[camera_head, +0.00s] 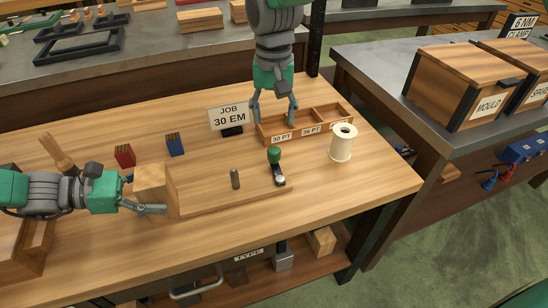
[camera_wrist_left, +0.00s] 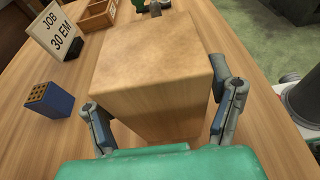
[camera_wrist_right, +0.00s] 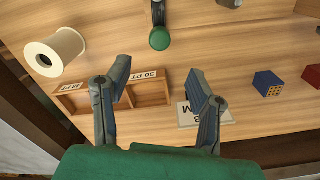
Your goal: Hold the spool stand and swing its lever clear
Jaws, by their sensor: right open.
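The spool stand shows as a wooden block (camera_head: 156,190) at the left end of a long low wooden base (camera_head: 225,201), with a grey upright pin (camera_head: 235,178). At the base's right end is a dark lever (camera_head: 278,174) with a green knob (camera_head: 274,154); the knob also shows in the right wrist view (camera_wrist_right: 159,39). My left gripper (camera_head: 158,209) has its fingers on both sides of the block, seemingly shut on it. My right gripper (camera_head: 275,116) is open and empty, pointing down behind the lever, over the divided tray. The white spool (camera_head: 343,143) stands apart at the right.
A divided wooden tray (camera_head: 290,133) lies behind the lever, beside a JOB 30 EM sign (camera_head: 229,117). A red block (camera_head: 125,156), a blue block (camera_head: 175,145) and a wooden-handled tool (camera_head: 57,152) stand at the back left. The table's front right is clear.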

